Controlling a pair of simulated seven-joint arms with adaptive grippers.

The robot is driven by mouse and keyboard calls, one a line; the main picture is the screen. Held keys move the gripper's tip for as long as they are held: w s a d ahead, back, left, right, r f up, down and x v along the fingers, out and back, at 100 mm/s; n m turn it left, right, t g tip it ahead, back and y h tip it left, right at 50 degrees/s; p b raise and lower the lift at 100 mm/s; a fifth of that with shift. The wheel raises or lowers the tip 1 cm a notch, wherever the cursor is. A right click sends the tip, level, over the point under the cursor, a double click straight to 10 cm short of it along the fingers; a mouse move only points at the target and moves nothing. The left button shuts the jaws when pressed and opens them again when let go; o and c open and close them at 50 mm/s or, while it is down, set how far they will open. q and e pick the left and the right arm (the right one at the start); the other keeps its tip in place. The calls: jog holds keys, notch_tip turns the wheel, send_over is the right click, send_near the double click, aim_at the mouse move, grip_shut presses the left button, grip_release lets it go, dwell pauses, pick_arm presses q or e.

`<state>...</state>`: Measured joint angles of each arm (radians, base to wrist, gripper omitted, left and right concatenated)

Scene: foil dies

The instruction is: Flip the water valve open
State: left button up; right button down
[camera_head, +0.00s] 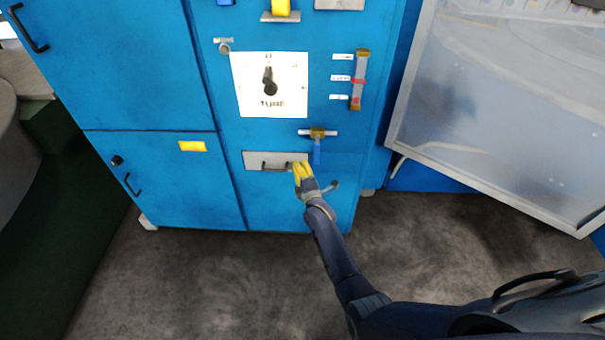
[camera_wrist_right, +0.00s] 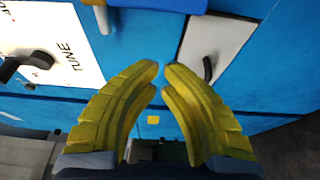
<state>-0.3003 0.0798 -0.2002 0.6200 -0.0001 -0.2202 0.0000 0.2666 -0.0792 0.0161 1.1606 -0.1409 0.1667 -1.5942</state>
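The water valve (camera_head: 317,133) is a brass body on a short horizontal grey pipe on the blue cabinet front. Its blue lever (camera_head: 316,152) hangs straight down, crosswise to the pipe. My right gripper (camera_head: 301,163) has yellow fingers and is just below and left of the lever's lower end, apart from it as far as I can tell. In the right wrist view, the fingertips (camera_wrist_right: 161,69) nearly meet with nothing between them. A blue bar, seemingly the lever (camera_wrist_right: 165,4), crosses the top edge there, beyond the fingers. My left gripper is not in view.
A grey plate with a black handle (camera_head: 262,160) lies behind my right gripper. A white dial panel marked TUNE (camera_head: 243,90) is above it. A sight gauge (camera_head: 358,85) stands at upper right. A large framed panel (camera_head: 480,100) leans at right. Floor in front is clear.

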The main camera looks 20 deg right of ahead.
aim_at(317, 154)
jog(key=shift+w+d, duration=1.55)
jog(key=shift+d, duration=0.3)
jog(key=shift+d, duration=0.1)
jog(key=shift+s+d+f+n, duration=0.15)
jog(key=shift+d+n, duration=0.05)
jog(key=shift+n, duration=0.2)
